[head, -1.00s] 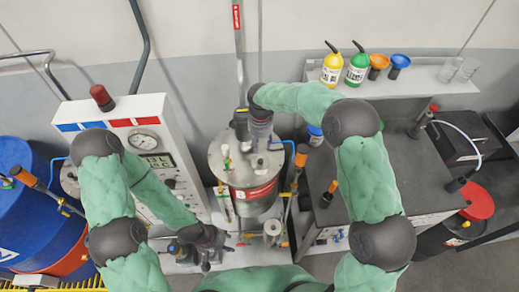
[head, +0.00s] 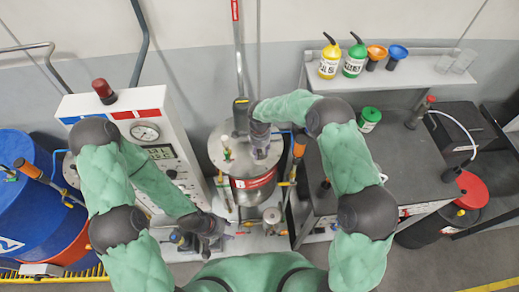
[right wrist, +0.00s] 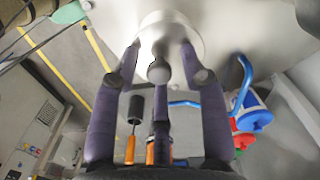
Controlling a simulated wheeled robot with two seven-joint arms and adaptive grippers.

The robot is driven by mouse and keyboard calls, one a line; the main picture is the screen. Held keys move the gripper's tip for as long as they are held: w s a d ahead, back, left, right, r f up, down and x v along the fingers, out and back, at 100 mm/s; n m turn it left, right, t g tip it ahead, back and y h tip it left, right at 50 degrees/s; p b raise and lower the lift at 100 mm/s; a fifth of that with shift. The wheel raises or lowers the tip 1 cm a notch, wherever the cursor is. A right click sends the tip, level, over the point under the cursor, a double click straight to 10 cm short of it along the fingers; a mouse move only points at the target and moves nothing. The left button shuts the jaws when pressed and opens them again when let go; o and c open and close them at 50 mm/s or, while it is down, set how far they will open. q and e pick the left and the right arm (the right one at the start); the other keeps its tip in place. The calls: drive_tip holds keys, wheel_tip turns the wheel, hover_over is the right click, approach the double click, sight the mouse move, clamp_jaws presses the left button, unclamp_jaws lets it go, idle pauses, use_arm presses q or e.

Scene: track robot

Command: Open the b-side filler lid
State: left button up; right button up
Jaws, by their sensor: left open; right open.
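A steel tank (head: 217,152) with a red label (head: 262,182) stands in the middle of the head view. My right gripper (head: 262,150) is over the right part of its top, pointing down. In the right wrist view my right gripper (right wrist: 160,55) is open, its fingers spread in front of a pale round disc (right wrist: 182,32) on a light surface; the disc looks like a filler lid. I cannot tell whether the fingers touch it. My left gripper (head: 210,243) is open and empty, low in front of the white panel.
A white gauge panel (head: 150,110) with a red beacon (head: 103,90) stands left of the tank. A blue drum (head: 30,195) is at far left. A dark cabinet (head: 400,155) is to the right. Bottles (head: 330,58) and funnels (head: 397,54) stand on the back shelf.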

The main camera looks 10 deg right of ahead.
clamp_jaws()
drive_tip(key=shift+w+r+g+b, duration=0.35)
drive_tip(key=shift+w+g+b, duration=0.2)
drive_tip(key=shift+g+b, duration=0.65)
drive_tip(key=shift+w+r+g+b, duration=0.3)
drive_tip(key=shift+w+g+b, duration=0.25)
drive_tip(key=shift+g+b, duration=0.6)
drive_tip(key=shift+w+r+g+b, duration=0.1)
drive_tip(key=shift+r+g+b, duration=0.15)
drive_tip(key=shift+g, duration=0.2)
